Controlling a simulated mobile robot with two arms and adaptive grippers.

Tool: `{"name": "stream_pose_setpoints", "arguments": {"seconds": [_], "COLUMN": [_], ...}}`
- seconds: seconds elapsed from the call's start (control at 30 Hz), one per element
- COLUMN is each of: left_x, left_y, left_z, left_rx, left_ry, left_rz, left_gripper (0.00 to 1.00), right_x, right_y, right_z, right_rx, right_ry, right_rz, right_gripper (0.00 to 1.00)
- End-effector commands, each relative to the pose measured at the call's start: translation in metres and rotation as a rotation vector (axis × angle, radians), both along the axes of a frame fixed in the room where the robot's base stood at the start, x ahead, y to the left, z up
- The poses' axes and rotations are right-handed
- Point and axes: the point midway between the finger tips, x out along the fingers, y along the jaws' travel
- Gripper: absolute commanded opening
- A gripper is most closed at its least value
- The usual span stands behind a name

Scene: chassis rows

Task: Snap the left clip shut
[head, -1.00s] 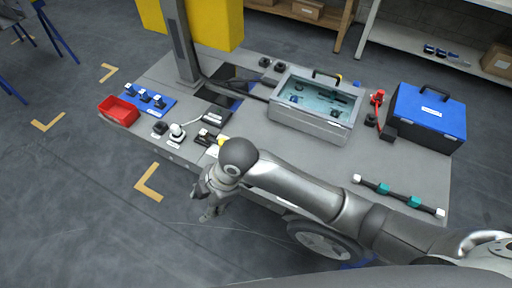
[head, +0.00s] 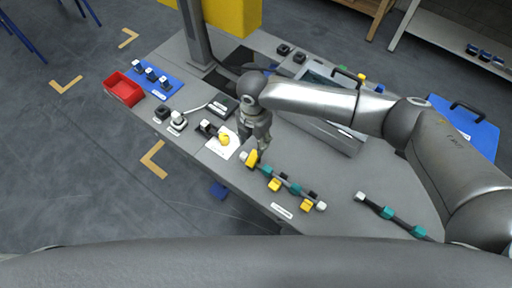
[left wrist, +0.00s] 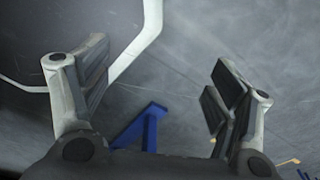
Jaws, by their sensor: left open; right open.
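A dark rail with teal parts (head: 296,189) and white ends lies near the table's front edge. Yellow clip pieces sit along it: a left one (head: 252,159) that stands up, a middle one (head: 274,184) and a right one (head: 305,205) lying lower on the near side. My right gripper (head: 262,147) is open, pointing down just above and behind the left yellow piece; whether they touch I cannot tell. My left gripper (left wrist: 160,62) is open and empty over bare floor in the left wrist view, and not in the head view.
A second rail (head: 390,214) lies to the right. A grey case (head: 338,138) is partly hidden behind my right arm. A white sheet with a yellow item (head: 224,139), a blue rack (head: 158,84) and a red bin (head: 124,90) are to the left.

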Motion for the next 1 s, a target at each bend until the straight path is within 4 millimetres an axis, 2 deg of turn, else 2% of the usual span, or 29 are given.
{"name": "stream_pose_setpoints", "arguments": {"seconds": [0.03,0.13,0.23,0.33,0.5,0.77,0.87,1.0], "left_x": [-0.012,-0.023,-0.021,-0.007,0.018,0.011,0.004,-0.002], "left_y": [0.006,0.011,0.009,0.003,-0.012,-0.01,-0.008,-0.004], "left_z": [0.001,0.002,0.004,0.004,0.007,0.006,0.005,0.005], "left_rx": [0.007,0.014,0.012,0.004,-0.016,-0.014,-0.01,-0.005], "left_ry": [0.017,0.034,0.029,0.008,-0.03,-0.018,-0.008,0.001], "left_rz": [0.0,-0.001,0.0,0.001,0.006,0.005,0.003,0.002], "left_gripper": [0.82,0.82,0.82,0.82,0.82,0.82,0.82,0.82], "right_x": [-0.001,-0.001,0.0,0.0,0.0,0.0,0.0,0.0], "right_y": [-0.001,0.0,-0.001,0.0,-0.001,0.0,0.0,0.0], "right_z": [-0.011,-0.03,-0.047,-0.059,-0.071,-0.072,-0.072,-0.072], "right_rx": [-0.002,-0.001,-0.003,0.0,0.0,0.001,0.001,0.001], "right_ry": [0.004,0.002,0.001,0.001,0.0,-0.001,-0.001,-0.001], "right_rz": [-0.003,-0.001,-0.002,-0.001,-0.002,-0.001,-0.001,-0.001], "right_gripper": [0.46,0.46,0.46,0.46,0.46,0.46,0.37,0.19]}}
